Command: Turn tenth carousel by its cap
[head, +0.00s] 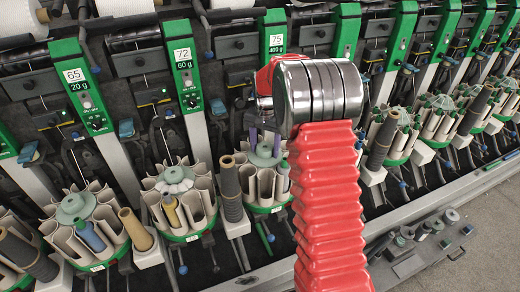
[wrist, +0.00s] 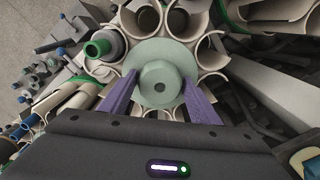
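A carousel (head: 259,187) of cream curved pockets on a green base stands below the "75 400 g" sign in the head view. Its number is not readable. Its pale green round cap (wrist: 160,104) with a raised hexagonal knob (wrist: 160,82) fills the middle of the wrist view, and part of the cap (head: 264,156) shows in the head view. My gripper (wrist: 160,76) points down over the cap, its two purple fingers spread on either side of the knob. Small gaps seem to show between fingertips and knob; contact is unclear.
Similar carousels stand in a row to the left (head: 178,200) and right (head: 437,118). A dark tube (head: 231,190) stands close left of this carousel. A green-topped bobbin (wrist: 99,47) sits in a pocket.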

